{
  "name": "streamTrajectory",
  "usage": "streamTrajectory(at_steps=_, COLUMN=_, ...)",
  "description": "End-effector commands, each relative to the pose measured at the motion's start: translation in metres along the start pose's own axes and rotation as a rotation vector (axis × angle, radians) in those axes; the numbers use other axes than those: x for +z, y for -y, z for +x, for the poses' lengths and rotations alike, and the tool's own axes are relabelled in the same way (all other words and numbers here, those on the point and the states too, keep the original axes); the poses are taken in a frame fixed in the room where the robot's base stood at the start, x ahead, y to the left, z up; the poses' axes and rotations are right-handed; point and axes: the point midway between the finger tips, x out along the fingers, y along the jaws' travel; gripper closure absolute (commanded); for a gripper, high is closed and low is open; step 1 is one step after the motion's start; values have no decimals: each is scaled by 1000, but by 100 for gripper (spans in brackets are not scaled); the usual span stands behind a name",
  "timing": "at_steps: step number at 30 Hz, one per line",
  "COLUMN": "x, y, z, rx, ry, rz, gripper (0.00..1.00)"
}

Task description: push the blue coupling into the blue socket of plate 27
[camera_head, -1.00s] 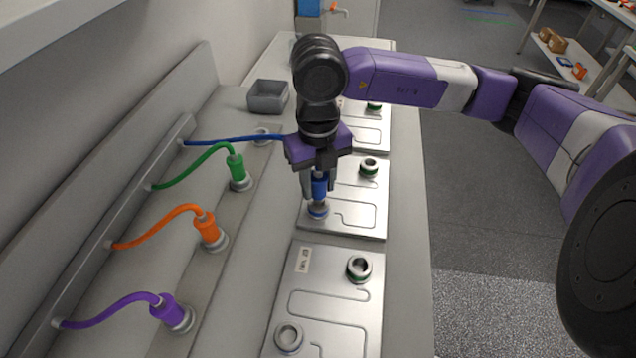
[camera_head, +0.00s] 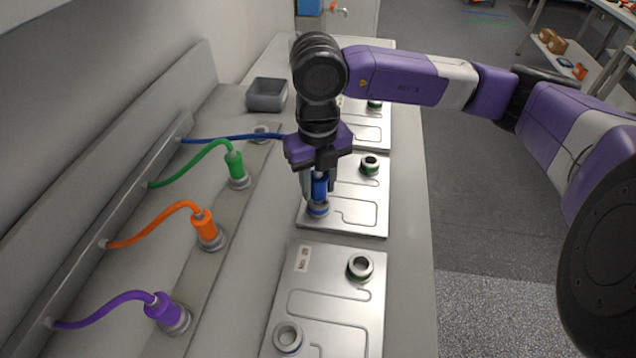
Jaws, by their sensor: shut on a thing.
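My gripper (camera_head: 318,186) is shut on the blue coupling (camera_head: 319,187), which points down and stands upright. Its lower end is at the blue-ringed socket (camera_head: 317,209) on the left of the middle metal plate (camera_head: 360,208). The two look in contact; how deep the coupling sits is hidden by the fingers and the angle. The blue hose (camera_head: 230,137) runs from the wall rail to behind my gripper. A green-ringed socket (camera_head: 369,165) is at the plate's upper right. The middle plate's label is hidden behind my gripper, so I cannot read its number.
A nearer plate (camera_head: 325,305) has two empty sockets, and a farther plate (camera_head: 372,128) lies behind. Green (camera_head: 235,165), orange (camera_head: 205,225) and purple (camera_head: 163,308) couplings stand parked at left. A grey bin (camera_head: 267,95) stands at the back.

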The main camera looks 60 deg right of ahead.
Motion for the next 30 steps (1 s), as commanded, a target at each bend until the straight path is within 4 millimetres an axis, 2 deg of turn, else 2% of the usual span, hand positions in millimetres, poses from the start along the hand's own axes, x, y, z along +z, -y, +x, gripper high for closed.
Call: streamTrajectory(at_steps=30, x=0, y=0, z=8, rx=0, ry=0, rz=0, gripper=100)
